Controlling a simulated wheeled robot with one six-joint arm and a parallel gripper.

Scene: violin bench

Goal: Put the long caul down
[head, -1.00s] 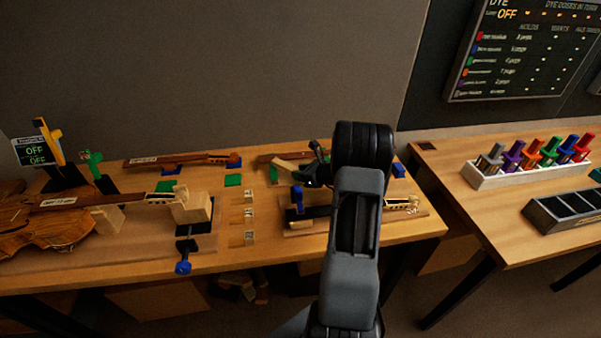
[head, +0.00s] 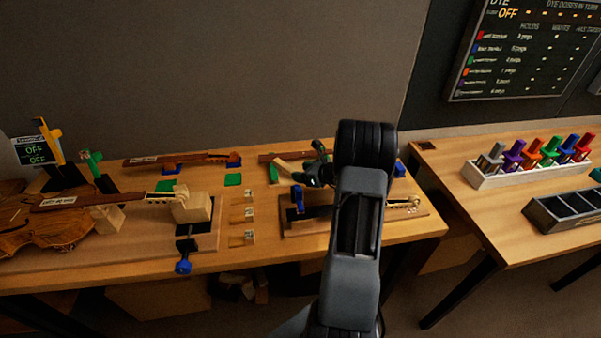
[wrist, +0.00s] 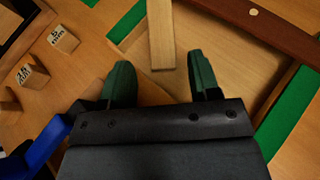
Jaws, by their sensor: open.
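The long caul (wrist: 161,35) is a pale wooden bar. In the wrist view it lies at the top middle, its near end just ahead of the gap between my fingertips. My gripper (wrist: 160,80) is open, with its two green-padded fingers apart and nothing between them. In the head view my gripper (head: 316,174) is a dark shape over the back of the bench, and a pale wooden piece just left of it looks like the caul (head: 285,172). The caul's far end is cut off in the wrist view.
Green strips (wrist: 288,118) edge a pale board beneath the caul. A dark brown bar (wrist: 270,25) crosses the upper right. Small labelled wooden blocks (wrist: 63,39) stand at the left, near a blue part (wrist: 45,143). A violin body (head: 45,228) lies at the bench's left.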

